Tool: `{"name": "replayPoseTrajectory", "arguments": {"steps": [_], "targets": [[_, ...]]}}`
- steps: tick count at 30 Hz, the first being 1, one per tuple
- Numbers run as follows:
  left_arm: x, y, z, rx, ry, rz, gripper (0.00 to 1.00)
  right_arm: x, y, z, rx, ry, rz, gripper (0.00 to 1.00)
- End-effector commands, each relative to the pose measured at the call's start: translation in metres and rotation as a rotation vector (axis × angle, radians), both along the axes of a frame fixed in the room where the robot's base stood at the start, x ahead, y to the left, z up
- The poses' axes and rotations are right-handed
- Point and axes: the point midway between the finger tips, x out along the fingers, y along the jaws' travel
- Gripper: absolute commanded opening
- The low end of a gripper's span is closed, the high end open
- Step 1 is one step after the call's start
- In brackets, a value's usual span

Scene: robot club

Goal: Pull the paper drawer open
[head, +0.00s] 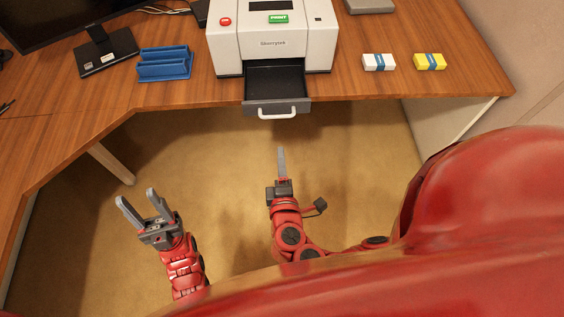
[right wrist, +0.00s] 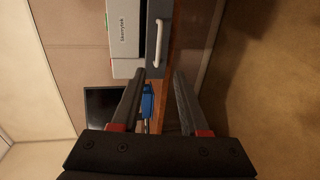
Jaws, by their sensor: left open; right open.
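The white printer (head: 272,50) stands on the wooden desk. Its dark paper drawer (head: 275,85) sticks out at the front, past the desk edge, with a white handle (head: 277,112) on its face. The drawer front (right wrist: 152,60) and handle (right wrist: 161,42) also show in the right wrist view, turned sideways. My right gripper (head: 282,152) is in front of and below the handle, apart from it. Its two fingers (right wrist: 160,72) are spread with nothing between them. My left gripper (head: 136,199) is open and empty, lower left, over the floor.
A blue tray holder (head: 164,66) stands left of the printer, beside a monitor (head: 65,20). A white pack (head: 379,62) and a yellow pack (head: 429,62) lie to its right. Open floor (head: 355,150) lies before the desk edge.

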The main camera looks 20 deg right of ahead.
Motion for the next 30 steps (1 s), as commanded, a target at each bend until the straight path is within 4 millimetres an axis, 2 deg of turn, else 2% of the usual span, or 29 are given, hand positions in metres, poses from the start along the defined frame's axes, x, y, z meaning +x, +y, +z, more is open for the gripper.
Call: {"name": "replayPoseTrajectory", "arguments": {"steps": [9,30], "targets": [[0.000,0.000,0.008,0.000,0.000,0.000,0.50,-0.015,0.004,0.004,-0.001,-0.003,0.003,0.44],[0.000,0.000,0.008,0.000,0.000,0.000,0.50,-0.014,0.006,0.002,0.001,0.000,0.009,0.44]]}}
